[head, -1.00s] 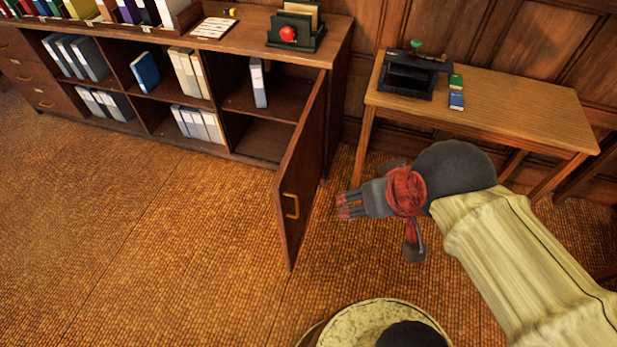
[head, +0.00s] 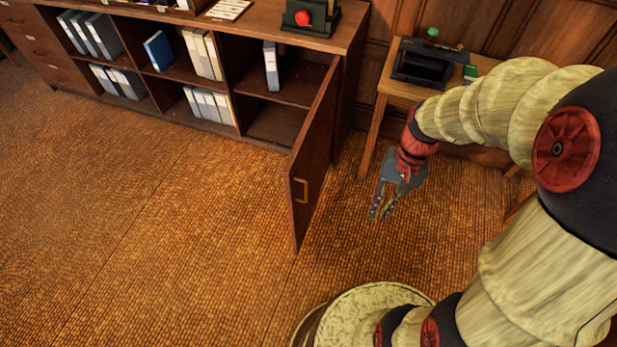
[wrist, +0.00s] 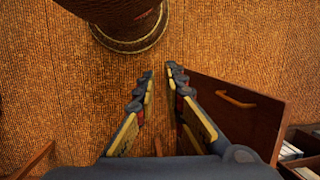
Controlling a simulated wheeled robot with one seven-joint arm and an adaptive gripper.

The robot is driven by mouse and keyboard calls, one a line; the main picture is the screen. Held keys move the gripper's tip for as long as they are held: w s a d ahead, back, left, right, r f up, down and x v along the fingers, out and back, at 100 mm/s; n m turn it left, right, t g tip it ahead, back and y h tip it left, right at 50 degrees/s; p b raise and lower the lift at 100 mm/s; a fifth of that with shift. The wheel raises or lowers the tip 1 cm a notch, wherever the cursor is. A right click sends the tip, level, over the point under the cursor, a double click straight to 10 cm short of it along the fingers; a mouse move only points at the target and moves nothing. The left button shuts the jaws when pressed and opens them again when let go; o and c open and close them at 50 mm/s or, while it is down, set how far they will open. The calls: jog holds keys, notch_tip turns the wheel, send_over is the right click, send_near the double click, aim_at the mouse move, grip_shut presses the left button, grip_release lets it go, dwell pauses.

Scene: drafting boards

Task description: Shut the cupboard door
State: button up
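The cupboard door (head: 312,160) is a brown wooden panel with a brass-coloured handle (head: 301,190). It stands wide open, jutting out from the right end of the low cupboard (head: 228,133). In the wrist view the door (wrist: 232,108) is right of the fingers, with its handle (wrist: 236,99) near the top edge. My gripper (head: 382,208) is to the right of the door in the head view, apart from it, fingers pointing down. In the wrist view my gripper (wrist: 160,88) shows its two fingers spread with a gap and only floor between them.
Grey and white binders (head: 204,55) and a blue one (head: 158,50) stand in the open shelves. A small wooden table (head: 398,88) with a black device (head: 428,64) stands at the right wall. The floor left of the door is clear.

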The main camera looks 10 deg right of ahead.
jog(key=f+m+y, duration=0.2)
jog(key=f, duration=0.2)
jog(key=w+a+f+m+g+y, duration=0.1)
jog(key=f+m+y, duration=0.1)
jog(key=f, duration=0.2)
jog(key=w+a+f+m+y+p, duration=0.1)
jog(key=f+m+y, duration=0.1)
jog(key=f, duration=0.3)
jog(key=shift+w+g+y, duration=0.2)
jog(key=shift+g+y, duration=0.2)
grip_shut()
jog(key=m+t+y, duration=0.7)
jog(key=m+t, duration=0.5)
send_near(300, 177)
jog(key=b+x, duration=0.1)
jog(key=x, duration=0.4)
jog(key=shift+a+r+b, duration=0.1)
jog(key=shift+a+b, duration=0.05)
jog(key=shift+b, duration=0.25)
jog(key=shift+x, duration=0.8)
jog(key=shift+r, duration=0.1)
jog(key=shift+m, duration=0.3)
